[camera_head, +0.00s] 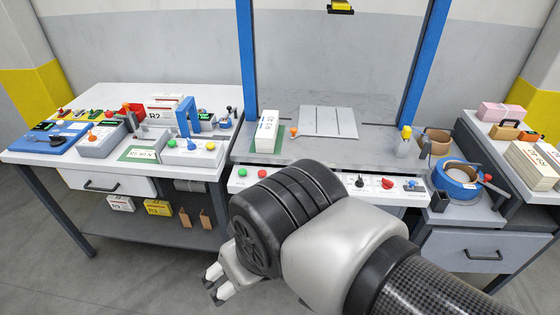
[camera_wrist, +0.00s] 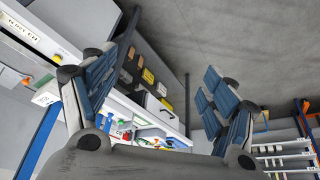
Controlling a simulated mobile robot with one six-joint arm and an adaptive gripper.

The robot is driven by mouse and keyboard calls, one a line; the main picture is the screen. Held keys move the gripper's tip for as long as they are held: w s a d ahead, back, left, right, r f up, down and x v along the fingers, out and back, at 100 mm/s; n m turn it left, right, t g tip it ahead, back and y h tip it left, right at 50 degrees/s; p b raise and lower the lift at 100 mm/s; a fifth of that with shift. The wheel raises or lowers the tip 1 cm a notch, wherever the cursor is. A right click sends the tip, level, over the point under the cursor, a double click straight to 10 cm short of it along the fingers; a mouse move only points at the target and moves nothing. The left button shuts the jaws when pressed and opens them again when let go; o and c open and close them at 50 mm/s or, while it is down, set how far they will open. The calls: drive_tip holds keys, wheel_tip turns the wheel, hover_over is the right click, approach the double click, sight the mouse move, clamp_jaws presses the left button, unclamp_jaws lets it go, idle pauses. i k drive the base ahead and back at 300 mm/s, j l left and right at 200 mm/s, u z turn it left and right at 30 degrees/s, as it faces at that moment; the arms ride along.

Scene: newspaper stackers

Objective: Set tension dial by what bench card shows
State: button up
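A white control panel (camera_head: 325,187) runs along the front edge of the middle bench. At its right end are a black knob (camera_head: 360,181), a red knob (camera_head: 387,183) and a small blue-and-black control (camera_head: 411,184); I cannot read which is the tension dial. A card (camera_head: 141,155) on the left table seems to read "R5 60 N". My gripper (camera_head: 216,283) hangs in front of and below the panel, apart from it. In the wrist view its fingers (camera_wrist: 158,88) are spread with nothing between them. My arm hides the panel's middle.
Green (camera_head: 242,172) and red (camera_head: 262,173) buttons sit at the panel's left end. A white stack (camera_head: 267,131) stands on the middle bench between blue posts. A blue strap reel (camera_head: 456,172) is at right. The left table (camera_head: 110,93) is crowded. Floor in front is clear.

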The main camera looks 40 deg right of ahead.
sight(359, 183)
drive_tip(key=k+l+z, duration=0.5)
drive_tip(key=k, duration=0.2)
drive_tip(key=k+l+z, duration=0.5)
drive_tip(key=k+l, duration=0.15)
drive_tip(key=i+j, duration=0.15)
drive_tip(key=i, duration=0.3)
drive_tip(key=i+j, duration=0.2)
drive_tip(key=i, duration=0.25)
drive_tip(key=i+j, duration=0.15)
drive_tip(key=i, duration=0.3)
drive_tip(key=i+j, duration=0.15)
drive_tip(key=i, duration=0.25)
